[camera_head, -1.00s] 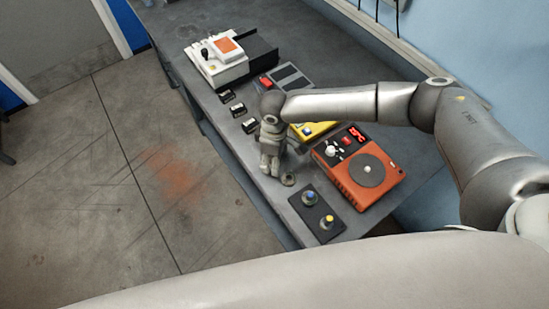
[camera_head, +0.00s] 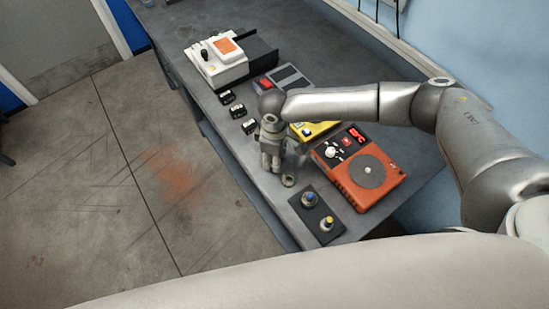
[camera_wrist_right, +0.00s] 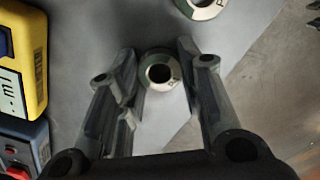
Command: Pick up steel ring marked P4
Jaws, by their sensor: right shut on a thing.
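My right gripper (camera_head: 271,167) points down over the front part of the bench. In the right wrist view its two fingers (camera_wrist_right: 161,85) are shut on a steel ring (camera_wrist_right: 147,87) with a green band and a dark centre hole. The mark on this ring is too small to read. A second similar ring (camera_wrist_right: 203,10) is cut off at the top of the wrist view, with only part of a dark mark showing. In the head view a ring (camera_head: 289,180) lies on the bench beside the gripper. My left gripper is not in view.
An orange device with a round plate (camera_head: 352,186) and a dark plate with blue and yellow knobs (camera_head: 316,216) stand close by. A yellow device (camera_head: 316,131) is behind the gripper. Small black blocks (camera_head: 237,111) line the bench edge, with a white device (camera_head: 226,73) farther back.

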